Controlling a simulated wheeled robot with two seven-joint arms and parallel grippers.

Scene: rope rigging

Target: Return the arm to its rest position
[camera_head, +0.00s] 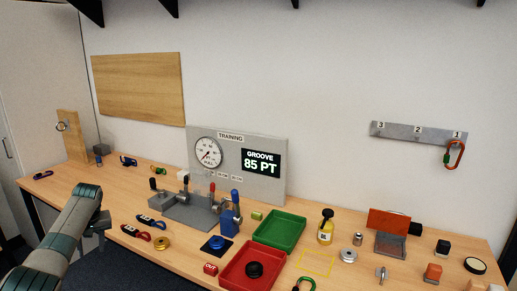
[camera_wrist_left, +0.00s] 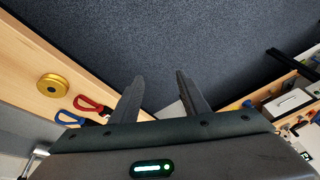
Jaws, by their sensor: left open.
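My left arm comes in from the lower left in the head view. Its gripper (camera_head: 98,226) is at the front left edge of the workbench (camera_head: 60,185), with nothing seen in it. My right gripper is not in view.
A grey fixture with levers (camera_head: 188,210) and a gauge panel (camera_head: 236,163) stand mid-bench. A green tray (camera_head: 279,231) and a red tray (camera_head: 232,278) lie to the right. A carabiner (camera_head: 454,154) hangs on the wall rack (camera_head: 400,131). Open floor (camera_wrist_left: 210,40) lies beside the bench.

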